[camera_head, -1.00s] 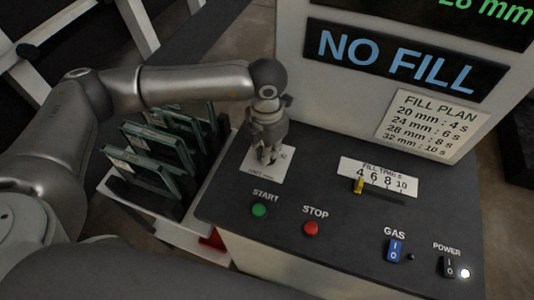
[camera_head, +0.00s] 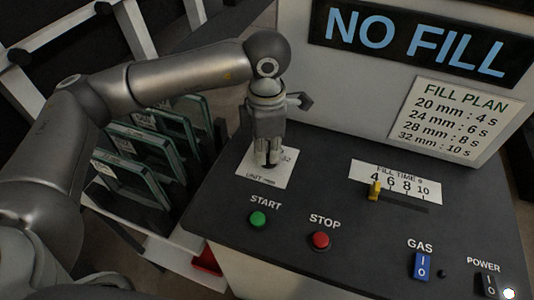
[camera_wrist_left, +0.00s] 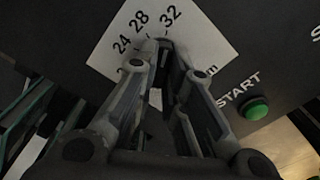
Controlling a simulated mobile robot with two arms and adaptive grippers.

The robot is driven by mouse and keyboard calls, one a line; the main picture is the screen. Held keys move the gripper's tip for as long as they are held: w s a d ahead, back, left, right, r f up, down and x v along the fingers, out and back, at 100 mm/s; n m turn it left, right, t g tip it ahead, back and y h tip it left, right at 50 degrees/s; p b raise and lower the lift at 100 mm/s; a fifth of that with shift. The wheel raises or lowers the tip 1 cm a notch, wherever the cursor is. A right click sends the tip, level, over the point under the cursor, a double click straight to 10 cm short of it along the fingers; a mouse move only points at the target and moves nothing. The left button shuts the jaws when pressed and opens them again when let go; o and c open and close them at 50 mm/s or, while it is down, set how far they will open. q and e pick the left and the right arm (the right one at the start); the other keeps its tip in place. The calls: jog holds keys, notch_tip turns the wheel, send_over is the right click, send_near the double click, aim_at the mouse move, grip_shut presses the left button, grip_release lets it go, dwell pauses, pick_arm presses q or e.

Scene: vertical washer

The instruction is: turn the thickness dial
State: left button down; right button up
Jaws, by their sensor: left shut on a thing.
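The thickness dial's white scale plate (camera_head: 251,178) lies on the dark console top; it also shows in the left wrist view (camera_wrist_left: 114,57), with 24, 28 and 32 readable. My left gripper (camera_head: 269,161) points down over the middle of this plate and is shut on the dial. The fingers also show in the left wrist view (camera_wrist_left: 163,70), close together at the centre of the scale. The dial itself is mostly hidden between the fingers, so its pointer setting cannot be read. My right gripper is not in view.
The console (camera_head: 330,215) carries a green START button (camera_head: 258,219), a red STOP button (camera_head: 321,240), a yellow fill-time slider (camera_head: 375,190) near 4, a blue GAS switch (camera_head: 423,266) and a POWER switch (camera_head: 489,285). A rack of glass panes (camera_head: 135,165) stands left.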

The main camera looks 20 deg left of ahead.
aim_at(267, 154)
pick_arm(q)
jog(key=shift+r, duration=0.1)
jog(key=c, duration=1.5)
grip_release()
notch_tip(267, 154, up, 12)
jog(key=shift+f, duration=0.1)
